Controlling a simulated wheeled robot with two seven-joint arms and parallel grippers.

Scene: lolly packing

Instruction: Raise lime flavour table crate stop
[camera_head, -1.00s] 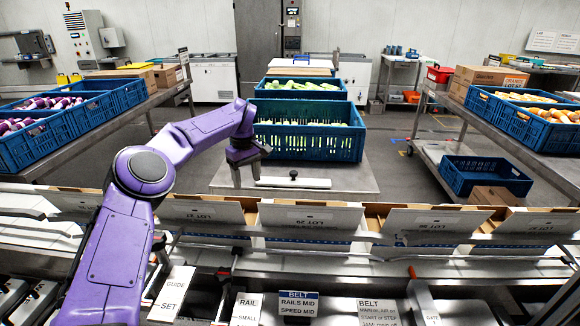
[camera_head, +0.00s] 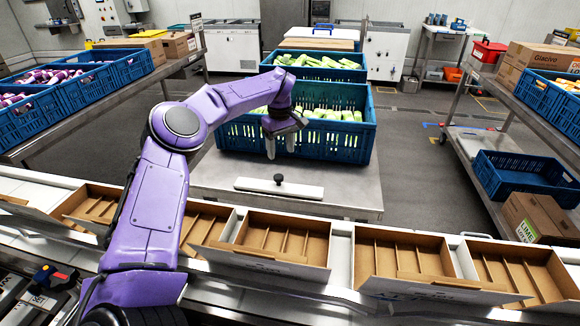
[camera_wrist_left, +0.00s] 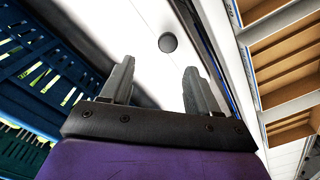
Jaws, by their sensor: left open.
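The crate stop is a white bar (camera_head: 300,190) with a black knob (camera_head: 278,178), lying on the metal table in front of the blue crate of green lollies (camera_head: 345,149). My left gripper (camera_head: 281,153) is open and empty, its fingers pointing down in front of that crate, close to the knob. In the left wrist view the knob (camera_wrist_left: 168,43) shows beyond the gap between the fingers (camera_wrist_left: 160,85), with the white bar (camera_wrist_left: 145,20) around it. The fingers do not appear to touch the knob. My right gripper is not in view.
A second blue crate of green lollies (camera_head: 272,67) stands behind. Open brown cartons with dividers (camera_head: 285,238) line the conveyor in front of the table (camera_head: 215,180). Crates of purple lollies stand left. A blue crate (camera_head: 520,168) sits on the right cart's lower shelf.

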